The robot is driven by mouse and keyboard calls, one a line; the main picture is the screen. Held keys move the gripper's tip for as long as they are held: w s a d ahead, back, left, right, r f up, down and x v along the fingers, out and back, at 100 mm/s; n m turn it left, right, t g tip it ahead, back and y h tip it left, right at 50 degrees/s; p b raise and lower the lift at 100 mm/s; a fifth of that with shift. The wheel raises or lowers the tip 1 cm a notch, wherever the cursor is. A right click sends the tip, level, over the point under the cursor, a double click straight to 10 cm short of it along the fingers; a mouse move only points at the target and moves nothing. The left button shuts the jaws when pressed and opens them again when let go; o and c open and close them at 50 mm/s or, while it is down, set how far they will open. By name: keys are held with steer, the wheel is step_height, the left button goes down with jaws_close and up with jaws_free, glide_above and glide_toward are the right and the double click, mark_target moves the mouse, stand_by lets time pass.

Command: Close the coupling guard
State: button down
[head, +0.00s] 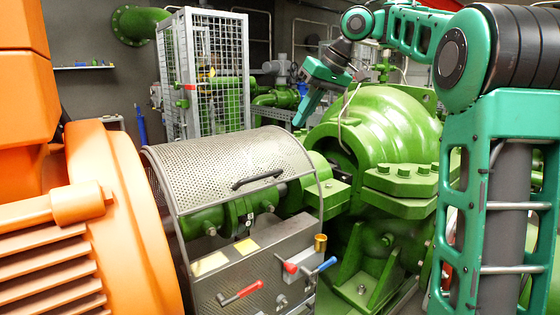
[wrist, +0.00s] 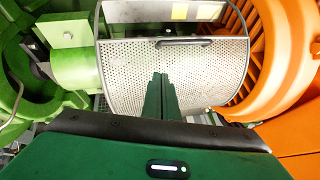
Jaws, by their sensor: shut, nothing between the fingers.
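The coupling guard (head: 225,165) is a curved grey perforated cover with a black handle (head: 258,180) on its front edge. It is raised, and the green coupling (head: 240,212) shows in the gap beneath it. In the wrist view the guard (wrist: 130,72) fills the middle, with its handle (wrist: 183,41) beyond my fingertips. My gripper (head: 298,122) is shut and empty, pointing down behind and to the right of the guard, by the green pump casing. In the wrist view my closed fingers (wrist: 160,78) overlap the mesh; I cannot tell contact, but they look apart in the head view.
The orange motor (head: 120,215) stands left of the guard, the green pump (head: 385,130) right. The lower grey box (head: 262,262) carries a red-handled lever (head: 240,293) and a blue-handled one (head: 325,265). A wire cage (head: 205,70) stands behind. Space above the guard is free.

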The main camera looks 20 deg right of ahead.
steer(key=s+f+x, duration=0.1)
steer(key=s+x, duration=0.1)
steer(key=x, duration=1)
steer(key=shift+f, duration=0.45)
